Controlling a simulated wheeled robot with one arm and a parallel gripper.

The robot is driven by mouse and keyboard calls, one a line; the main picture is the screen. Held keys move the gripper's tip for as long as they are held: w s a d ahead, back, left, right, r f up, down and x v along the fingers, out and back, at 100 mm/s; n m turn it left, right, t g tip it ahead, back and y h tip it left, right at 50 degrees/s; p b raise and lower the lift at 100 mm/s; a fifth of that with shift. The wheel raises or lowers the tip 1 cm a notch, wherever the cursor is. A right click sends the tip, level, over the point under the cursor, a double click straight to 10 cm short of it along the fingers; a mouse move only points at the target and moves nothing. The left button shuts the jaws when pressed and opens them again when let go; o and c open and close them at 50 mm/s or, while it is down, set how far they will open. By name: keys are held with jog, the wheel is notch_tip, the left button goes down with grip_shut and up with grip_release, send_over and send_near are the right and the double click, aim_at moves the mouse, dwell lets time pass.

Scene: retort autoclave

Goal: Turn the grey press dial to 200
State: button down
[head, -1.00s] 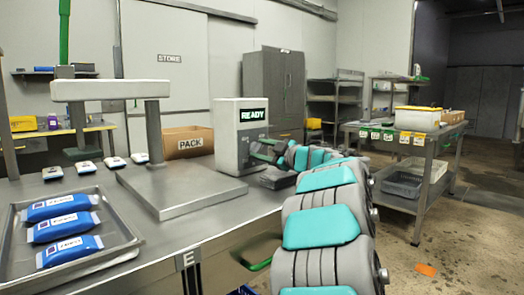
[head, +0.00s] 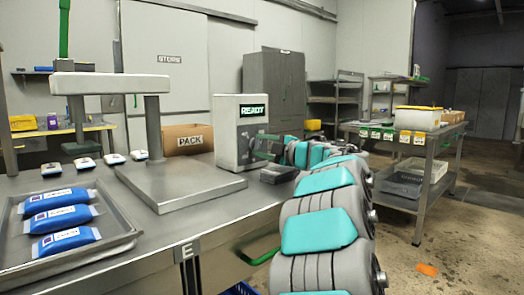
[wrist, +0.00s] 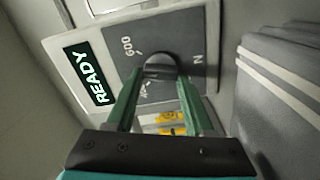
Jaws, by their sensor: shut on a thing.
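The grey press dial (wrist: 158,61) is on the dark face panel of the press control box (head: 226,132). In the wrist view its rounded top shows between my fingertips, and part of it is hidden. My gripper (wrist: 158,76) is shut on the dial, with one green finger on each side. In the head view my gripper (head: 266,147) reaches the box's right face, and the dial cannot be made out there. The panel has a "600" mark (wrist: 130,47) near the dial; other marks are partly covered. The dial's pointer setting cannot be read.
A lit READY display (wrist: 89,74) sits beside the panel. The press frame (head: 150,110) stands left of the box on the steel table. A tray (head: 110,246) with blue packs is at the left. A PACK carton (head: 185,139) stands behind. A dark block (head: 279,173) lies near my gripper.

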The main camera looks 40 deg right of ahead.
jog(key=n, duration=0.1)
jog(key=n+b, duration=0.2)
jog(key=shift+f+n, duration=0.25)
jog(key=shift+n, duration=0.15)
jog(key=n+b, duration=0.3)
jog(key=shift+f+n, duration=0.15)
jog(key=shift+n, duration=0.15)
jog(key=n+b, duration=0.2)
jog(key=n, duration=0.1)
jog(key=shift+f+n+b, duration=0.1)
jog(key=shift+n+b, duration=0.2)
jog(key=shift+b, duration=0.1)
jog(key=n+b, duration=0.3)
jog(key=n, duration=0.1)
jog(key=shift+d+n, duration=0.1)
jog(key=shift+n, duration=0.2)
jog(key=n+b, duration=0.2)
jog(key=n, duration=0.1)
jog(key=shift+d+n, duration=0.1)
jog(key=shift+n, duration=0.2)
jog(key=n+b, duration=0.1)
jog(key=n, duration=0.2)
jog(key=shift+d+n+b, duration=0.1)
jog(key=shift+n+b, duration=0.2)
jog(key=n, duration=0.3)
jog(key=shift+n, duration=0.3)
jog(key=shift+d+r+n, duration=0.1)
jog(key=shift+r+n, duration=0.1)
jog(key=shift+n, duration=1.7)
